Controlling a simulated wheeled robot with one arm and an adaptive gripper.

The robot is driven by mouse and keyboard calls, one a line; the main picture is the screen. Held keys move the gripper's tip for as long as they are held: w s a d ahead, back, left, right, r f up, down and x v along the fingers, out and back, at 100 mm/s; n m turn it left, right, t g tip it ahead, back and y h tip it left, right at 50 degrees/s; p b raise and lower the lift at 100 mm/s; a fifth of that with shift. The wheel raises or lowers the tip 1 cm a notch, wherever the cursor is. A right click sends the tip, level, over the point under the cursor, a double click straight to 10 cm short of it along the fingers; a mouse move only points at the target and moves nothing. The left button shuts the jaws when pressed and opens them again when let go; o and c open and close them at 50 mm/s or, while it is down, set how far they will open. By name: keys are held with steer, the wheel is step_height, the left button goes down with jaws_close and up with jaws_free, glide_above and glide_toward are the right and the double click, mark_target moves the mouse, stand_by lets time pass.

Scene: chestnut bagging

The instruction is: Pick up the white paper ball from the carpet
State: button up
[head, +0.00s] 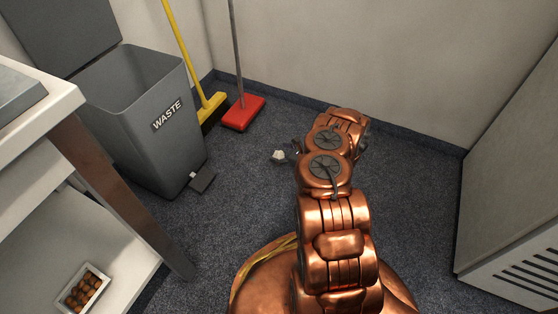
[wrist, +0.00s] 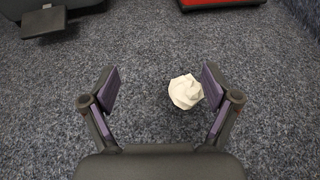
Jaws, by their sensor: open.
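The white paper ball (head: 279,156) lies on the dark blue-grey carpet (head: 260,200), just left of my arm's end in the head view. In the wrist view the crumpled paper ball (wrist: 186,91) lies between the two fingers, closer to the right finger. My gripper (wrist: 160,85) is open, with its purple-padded fingers spread on either side of the ball and nothing held. I cannot tell whether the right finger touches the ball. In the head view most of the gripper is hidden behind my copper arm.
A grey waste bin (head: 135,125) with its lid open and a pedal (head: 202,180) stands at left. A yellow broom (head: 207,105) and red broom (head: 243,112) lean at the back wall. A table (head: 60,110) is at left, a vented cabinet (head: 515,190) at right. Carpet around the ball is clear.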

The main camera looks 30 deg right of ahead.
mark_target(284, 157)
steer(key=shift+m+h, duration=0.7)
steer(key=s+d+f, duration=0.1)
steer(key=d+f, duration=0.1)
steer(key=f, duration=0.1)
steer(key=s+d+f, duration=0.1)
steer(key=f, duration=0.1)
steer(key=shift+s+d+b, duration=0.3)
steer(key=shift+d+b, duration=0.05)
steer(key=shift+d, duration=0.05)
steer(key=shift+w+f, duration=0.1)
steer(key=shift+f, duration=0.1)
steer(key=shift+d+b+x, duration=0.15)
steer(key=shift+b+x, duration=1)
steer(key=shift+x, duration=0.65)
steer(key=shift+d+b+x, duration=0.2)
steer(key=shift+b+x, duration=0.9)
steer(key=shift+x, duration=0.75)
steer(key=c, duration=0.9)
